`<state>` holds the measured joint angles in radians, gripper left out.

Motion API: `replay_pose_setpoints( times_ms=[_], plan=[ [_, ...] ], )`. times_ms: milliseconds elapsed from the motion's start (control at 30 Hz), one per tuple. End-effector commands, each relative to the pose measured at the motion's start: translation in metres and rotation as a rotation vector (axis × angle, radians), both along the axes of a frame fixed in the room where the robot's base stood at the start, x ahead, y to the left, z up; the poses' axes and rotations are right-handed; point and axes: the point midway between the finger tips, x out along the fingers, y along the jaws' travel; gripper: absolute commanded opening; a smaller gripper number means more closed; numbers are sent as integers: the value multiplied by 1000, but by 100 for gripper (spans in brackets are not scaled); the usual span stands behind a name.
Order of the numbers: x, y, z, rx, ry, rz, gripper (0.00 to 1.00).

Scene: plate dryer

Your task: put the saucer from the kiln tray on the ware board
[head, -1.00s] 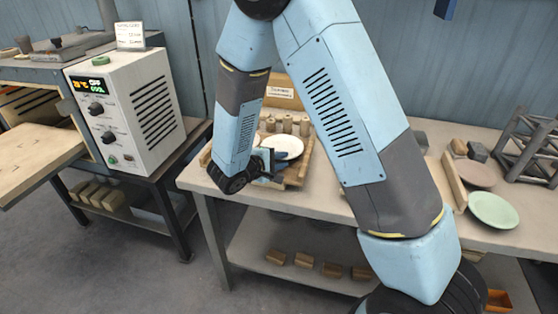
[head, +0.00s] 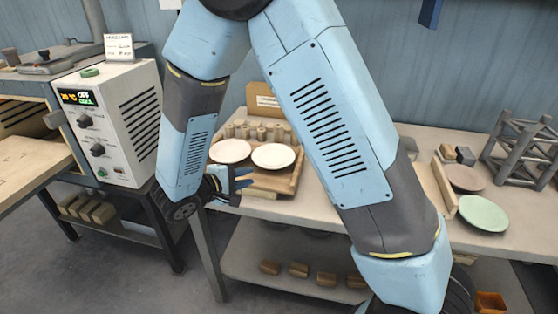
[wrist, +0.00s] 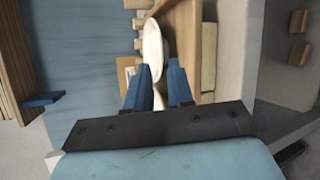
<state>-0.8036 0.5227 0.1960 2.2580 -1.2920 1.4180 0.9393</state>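My gripper (head: 243,179) is at the tray's front left corner, just in front of the left saucer. The wrist view shows its two blue fingers (wrist: 158,90) apart. A white saucer (wrist: 153,48) shows beyond them, and a white patch lies between them; contact cannot be told.
A row of short pegs and a label card (head: 268,101) stand behind the saucers. A green plate (head: 483,213) and a brownish plate (head: 466,178) lie at right beside a wooden rail. The kiln control box (head: 110,120) and a wooden slab (head: 30,165) are at left.

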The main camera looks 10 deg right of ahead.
Motion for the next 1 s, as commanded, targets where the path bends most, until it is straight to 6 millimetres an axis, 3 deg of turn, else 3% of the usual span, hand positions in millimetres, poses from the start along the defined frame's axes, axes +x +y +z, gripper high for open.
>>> replay_pose_setpoints(
  times_ms=[167, 267, 567, 800, 1000],
  plan=[
    [0, -3, 3, 4, 2, -11, 22],
    [2, -17, 14, 24, 13, -54, 22],
    [-10, -103, 71, 179, 103, -308, 22],
    [-36, -163, 108, 364, 165, -480, 22],
    [-63, -200, 133, 550, 191, -585, 22]
  ],
)
